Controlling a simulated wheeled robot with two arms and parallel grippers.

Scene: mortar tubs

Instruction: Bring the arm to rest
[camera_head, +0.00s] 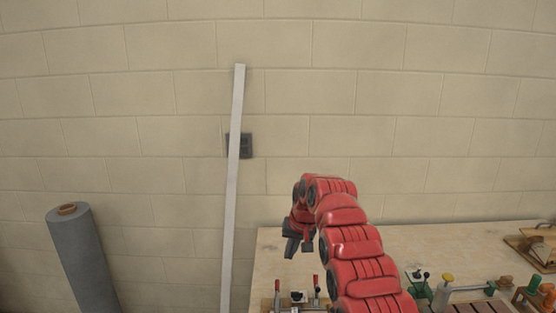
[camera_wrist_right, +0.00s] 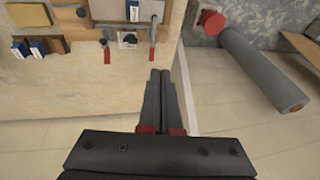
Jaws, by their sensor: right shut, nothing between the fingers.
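My right arm, red and jointed, reaches up from the lower right in the head view and bends over the left end of the workbench (camera_head: 420,243). My right gripper (camera_head: 298,246) hangs from its end, pointing down. In the right wrist view the two dark fingers of the gripper (camera_wrist_right: 160,76) lie side by side, shut with nothing between them. They sit by the edge of the wooden bench top (camera_wrist_right: 60,100). My left gripper is not in view.
Red-handled clamps (camera_head: 317,287) stand at the bench's front left. Green and orange tools (camera_head: 447,287) stand further right. A pale upright strip (camera_head: 235,170) leans on the wall left of the bench. A grey roll (camera_head: 82,262) stands far left. Open floor (camera_wrist_right: 225,110) lies beside the bench.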

